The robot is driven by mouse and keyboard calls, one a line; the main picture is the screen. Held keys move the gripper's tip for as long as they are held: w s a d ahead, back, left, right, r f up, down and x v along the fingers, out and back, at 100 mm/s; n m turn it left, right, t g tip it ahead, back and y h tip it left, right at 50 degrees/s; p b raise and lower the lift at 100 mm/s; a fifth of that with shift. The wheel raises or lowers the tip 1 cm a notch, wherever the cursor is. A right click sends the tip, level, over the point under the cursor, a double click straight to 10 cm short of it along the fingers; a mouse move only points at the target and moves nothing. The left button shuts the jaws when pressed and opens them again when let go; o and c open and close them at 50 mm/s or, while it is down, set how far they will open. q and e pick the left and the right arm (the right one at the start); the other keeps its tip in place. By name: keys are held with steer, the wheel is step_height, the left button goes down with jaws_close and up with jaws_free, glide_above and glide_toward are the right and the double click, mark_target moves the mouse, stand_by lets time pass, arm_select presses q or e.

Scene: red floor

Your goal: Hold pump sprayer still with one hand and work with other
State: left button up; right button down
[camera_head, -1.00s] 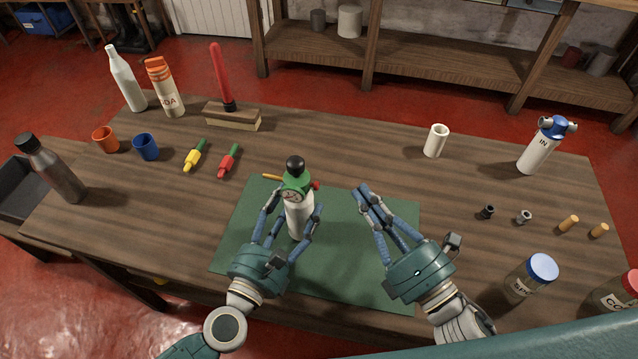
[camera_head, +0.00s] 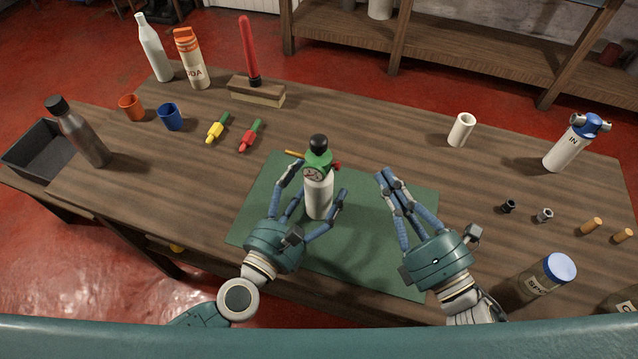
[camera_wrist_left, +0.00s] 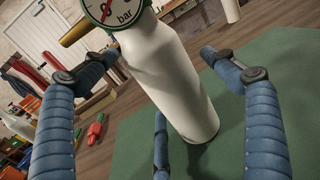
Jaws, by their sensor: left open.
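The pump sprayer (camera_head: 319,197) stands upright on the green mat (camera_head: 360,256). It has a white body, a green head with a gauge and a black knob on top. My left gripper (camera_head: 312,198) is open, its blue fingers spread around the sprayer's body. In the left wrist view the white body of the sprayer (camera_wrist_left: 165,75) rises between the fingers, with gaps beside it, and the gauge shows at the top. My right gripper (camera_head: 386,178) is to the right of the sprayer, above the mat, with its fingers close together and nothing seen between them.
A white cup (camera_head: 461,130) and a blue-topped bottle (camera_head: 570,148) stand at the right. Small fittings and a blue-lidded jar (camera_head: 545,278) are at the near right. Yellow (camera_head: 217,128) and red (camera_head: 250,135) tools lie left of the mat. The wood between is clear.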

arm_select(q)
steer(key=v, duration=1.2)
